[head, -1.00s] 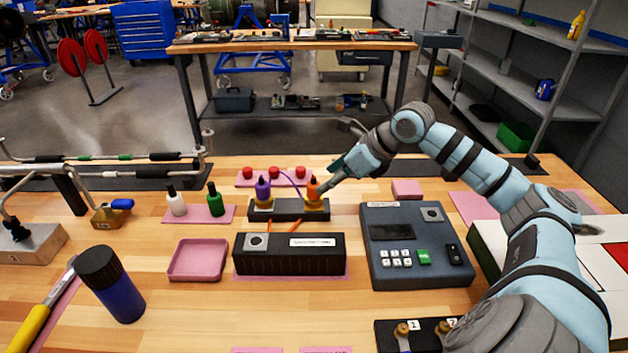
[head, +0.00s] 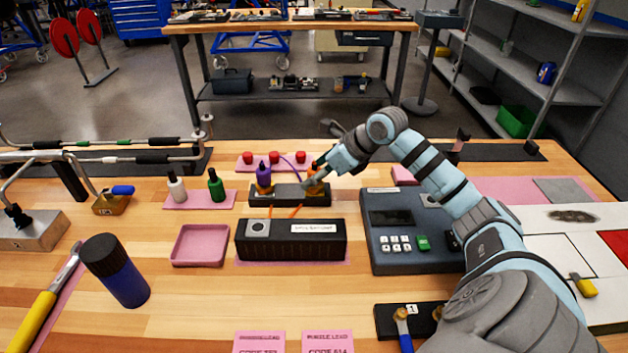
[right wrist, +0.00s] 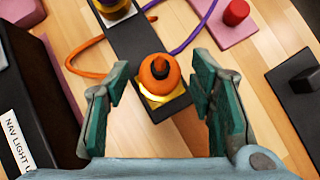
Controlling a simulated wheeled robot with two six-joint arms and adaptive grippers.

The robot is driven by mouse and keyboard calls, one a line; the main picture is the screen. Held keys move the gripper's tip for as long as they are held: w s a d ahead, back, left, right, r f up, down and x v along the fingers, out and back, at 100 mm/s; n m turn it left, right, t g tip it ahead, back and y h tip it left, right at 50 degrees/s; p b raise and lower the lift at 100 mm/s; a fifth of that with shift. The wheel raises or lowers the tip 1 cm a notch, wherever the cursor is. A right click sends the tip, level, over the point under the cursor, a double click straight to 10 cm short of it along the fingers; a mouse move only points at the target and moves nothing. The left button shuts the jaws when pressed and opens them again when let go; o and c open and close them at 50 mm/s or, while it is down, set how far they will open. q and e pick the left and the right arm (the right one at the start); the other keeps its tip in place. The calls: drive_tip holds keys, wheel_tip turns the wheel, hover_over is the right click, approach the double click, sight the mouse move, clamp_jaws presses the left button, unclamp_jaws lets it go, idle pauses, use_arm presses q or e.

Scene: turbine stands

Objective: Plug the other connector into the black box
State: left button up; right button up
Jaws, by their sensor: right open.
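A black box (head: 290,240) with a white label stands mid-table on a pink mat. Behind it a dark stand (head: 290,196) holds a purple connector (head: 264,175) on the left and an orange connector on the right, both upright. My right gripper (head: 316,182) is at the orange connector and partly hides it in the head view. In the right wrist view the orange connector (right wrist: 158,74) sits in its yellow-rimmed seat between my open fingers (right wrist: 160,105), with gaps on both sides. My left gripper is out of view.
Orange (right wrist: 90,50) and purple (right wrist: 195,28) cables lie near the stand. Red caps (head: 275,158) on a pink mat are behind it. A keypad unit (head: 400,235) is to the right, an empty pink tray (head: 199,260) to the left.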

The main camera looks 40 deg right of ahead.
sight(317, 170)
clamp_jaws()
drive_tip(key=shift+r, duration=0.15)
drive_tip(key=shift+r+p, duration=0.5)
drive_tip(key=shift+r+p, duration=1.2)
drive_tip(key=shift+r, duration=0.4)
drive_tip(key=shift+f, duration=0.1)
